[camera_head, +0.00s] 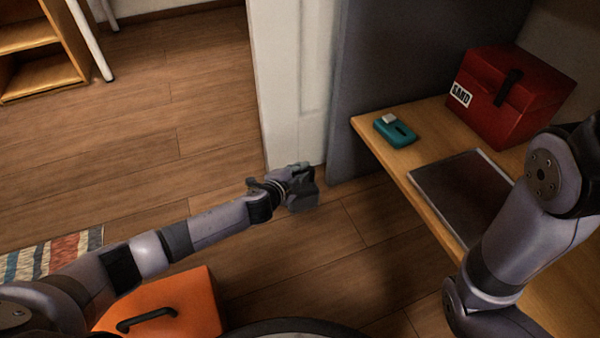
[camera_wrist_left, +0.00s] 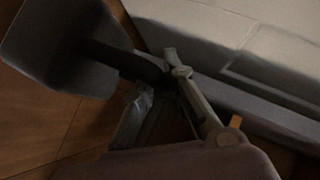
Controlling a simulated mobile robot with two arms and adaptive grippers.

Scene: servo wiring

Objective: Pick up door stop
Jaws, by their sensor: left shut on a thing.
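The door stop (camera_head: 303,202) looks like a dark grey piece at the end of my left arm, low by the foot of a white panelled door. My left gripper (camera_head: 292,178) is shut on it. In the left wrist view the door stop shows as a broad grey plate (camera_wrist_left: 62,45) with a dark bar running to the fingers of my left gripper (camera_wrist_left: 168,84). That view is dim, and the exact grip is hard to make out. My right arm shows at the right, but its gripper is out of view.
The white door (camera_head: 292,80) stands beside a grey panel (camera_head: 375,90). A wooden bench (camera_head: 418,195) at right holds a teal device (camera_head: 395,131), a red box (camera_head: 512,95) and a dark flat panel (camera_head: 462,190). An orange case (camera_head: 185,300) is at lower left.

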